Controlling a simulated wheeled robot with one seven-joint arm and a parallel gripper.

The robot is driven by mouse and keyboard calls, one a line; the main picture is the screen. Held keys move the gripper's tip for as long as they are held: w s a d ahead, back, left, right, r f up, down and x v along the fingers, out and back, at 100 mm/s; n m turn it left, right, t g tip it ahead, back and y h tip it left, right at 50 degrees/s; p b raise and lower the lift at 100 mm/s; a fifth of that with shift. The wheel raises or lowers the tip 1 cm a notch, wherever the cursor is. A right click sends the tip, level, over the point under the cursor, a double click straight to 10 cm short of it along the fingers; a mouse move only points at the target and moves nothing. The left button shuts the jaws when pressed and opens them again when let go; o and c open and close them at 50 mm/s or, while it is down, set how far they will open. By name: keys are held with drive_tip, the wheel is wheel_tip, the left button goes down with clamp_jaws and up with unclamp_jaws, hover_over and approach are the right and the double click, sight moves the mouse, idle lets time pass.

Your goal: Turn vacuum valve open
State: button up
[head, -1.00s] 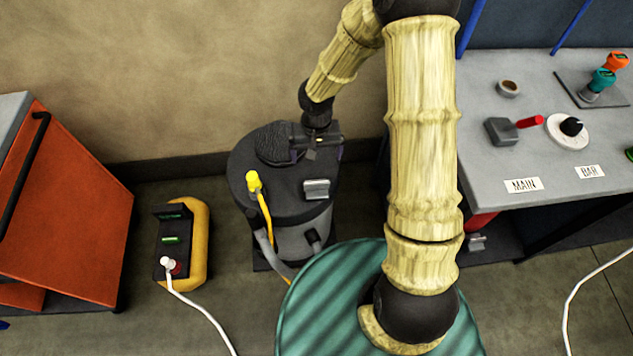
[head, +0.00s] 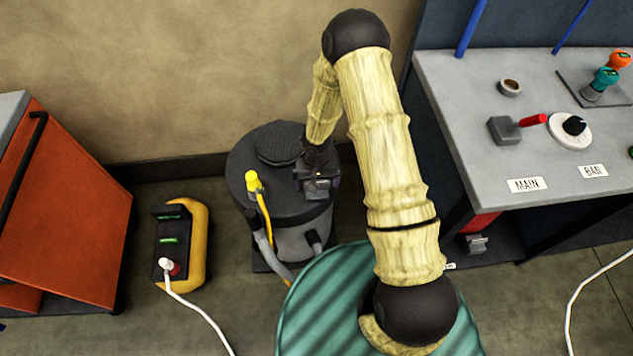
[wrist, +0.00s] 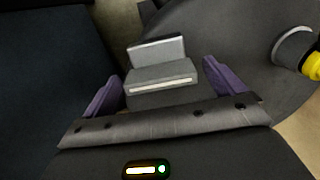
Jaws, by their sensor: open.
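A grey block with an upright metal plate (wrist: 160,70) sits on the lid of the dark round canister (head: 250,160). In the wrist view the block lies between the two purple fingers of my gripper (wrist: 162,88), with gaps at both sides. My gripper is open and holds nothing. In the head view my gripper (head: 316,188) is over the right front of the lid and mostly hides the block. A grey block with a red lever (head: 531,121) stands on the bench beside the MAIN label, far from my gripper. I cannot tell which of these is the vacuum valve.
A yellow fitting and hose (head: 253,183) rise on the canister's left. A yellow and black unit (head: 196,245) with a white cable stands on the floor. An orange cabinet (head: 75,205) is at left. The grey bench (head: 450,90) at right carries a dial (head: 570,130) and stamps.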

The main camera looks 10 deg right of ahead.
drive_tip(key=c, duration=1)
drive_tip(key=shift+n, duration=0.4)
drive_tip(key=n, duration=0.8)
drive_tip(key=shift+n, duration=0.4)
drive_tip(key=n+p, duration=0.1)
drive_tip(key=n, duration=0.3)
drive_tip(key=shift+n, duration=0.3)
drive_tip(key=shift+w+n+p, duration=0.1)
drive_tip(key=shift+n+p, duration=0.3)
drive_tip(key=shift+n, duration=1.5)
